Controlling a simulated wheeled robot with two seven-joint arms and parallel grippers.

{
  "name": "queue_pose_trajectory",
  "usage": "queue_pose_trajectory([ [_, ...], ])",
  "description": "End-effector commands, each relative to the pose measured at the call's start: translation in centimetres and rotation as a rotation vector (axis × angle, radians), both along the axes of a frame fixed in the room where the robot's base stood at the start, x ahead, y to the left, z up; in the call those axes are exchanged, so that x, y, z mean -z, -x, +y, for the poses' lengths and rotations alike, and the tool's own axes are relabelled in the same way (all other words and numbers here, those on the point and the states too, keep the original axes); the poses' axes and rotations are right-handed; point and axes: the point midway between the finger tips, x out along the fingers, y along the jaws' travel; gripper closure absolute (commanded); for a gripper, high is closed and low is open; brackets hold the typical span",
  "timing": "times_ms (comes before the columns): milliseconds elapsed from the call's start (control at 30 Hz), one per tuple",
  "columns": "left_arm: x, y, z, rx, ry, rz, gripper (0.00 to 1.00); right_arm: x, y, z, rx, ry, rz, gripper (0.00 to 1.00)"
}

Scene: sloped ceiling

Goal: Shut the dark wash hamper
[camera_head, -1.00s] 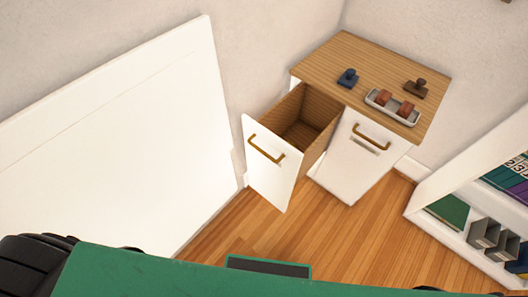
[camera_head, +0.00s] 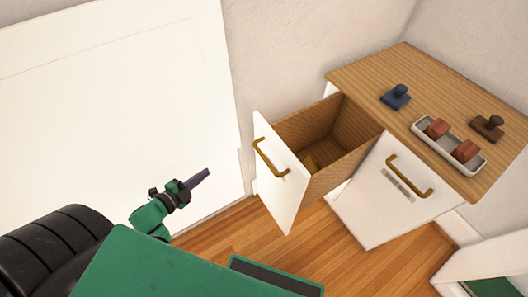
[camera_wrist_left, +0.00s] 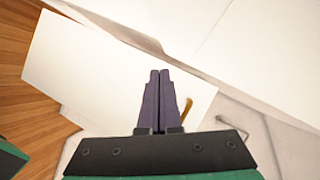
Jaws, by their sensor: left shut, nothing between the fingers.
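The cabinet (camera_head: 432,78) has two white-fronted hampers with brass handles. The left hamper (camera_head: 282,182) is pulled well out, showing its brown wood-grain inside and a small yellowish thing at the bottom. Which one is called dark, I cannot tell. My left gripper (camera_head: 203,175) is shut and empty, left of the open hamper's front and apart from it. In the left wrist view its purple fingers (camera_wrist_left: 158,98) overlap a white panel (camera_wrist_left: 105,75) with a brass handle. My right gripper is out of view.
On the cabinet top are a blue stamp (camera_head: 396,96), a brown stamp (camera_head: 487,127) and a pale tray (camera_head: 477,164) with two reddish blocks. A large white panel (camera_head: 120,110) stands at left. Wood floor (camera_head: 315,238) is clear before the cabinet. A white shelf (camera_head: 455,268) is at lower right.

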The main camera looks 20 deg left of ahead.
Motion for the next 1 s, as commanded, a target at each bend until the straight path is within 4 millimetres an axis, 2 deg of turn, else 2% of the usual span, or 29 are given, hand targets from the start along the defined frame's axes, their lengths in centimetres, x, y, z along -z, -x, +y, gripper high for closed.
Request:
queue_pose_trajectory([
  [33, -1.4, -0.6, -1.5, 0.106, -0.060, -0.105, 1.00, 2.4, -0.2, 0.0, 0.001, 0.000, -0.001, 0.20],
  [100, -5.4, -0.8, -4.3, 0.264, -0.146, -0.267, 1.00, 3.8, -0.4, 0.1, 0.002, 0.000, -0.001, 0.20],
  [200, -9.7, 0.0, -7.7, 0.430, -0.227, -0.435, 1.00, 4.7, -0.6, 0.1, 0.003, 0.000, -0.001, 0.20],
  [300, -11.3, 0.2, -8.9, 0.480, -0.250, -0.487, 1.00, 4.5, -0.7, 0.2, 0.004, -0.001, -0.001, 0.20],
  [467, -11.6, -1.5, -10.3, 0.477, -0.248, -0.490, 1.00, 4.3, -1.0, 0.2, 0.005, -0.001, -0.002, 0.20],
  [800, -11.6, -7.3, -14.9, 0.473, -0.247, -0.489, 1.00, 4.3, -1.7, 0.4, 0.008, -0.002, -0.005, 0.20],
  [1000, -11.5, -9.9, -17.0, 0.472, -0.246, -0.484, 1.00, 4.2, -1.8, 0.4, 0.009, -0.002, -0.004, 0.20],
])
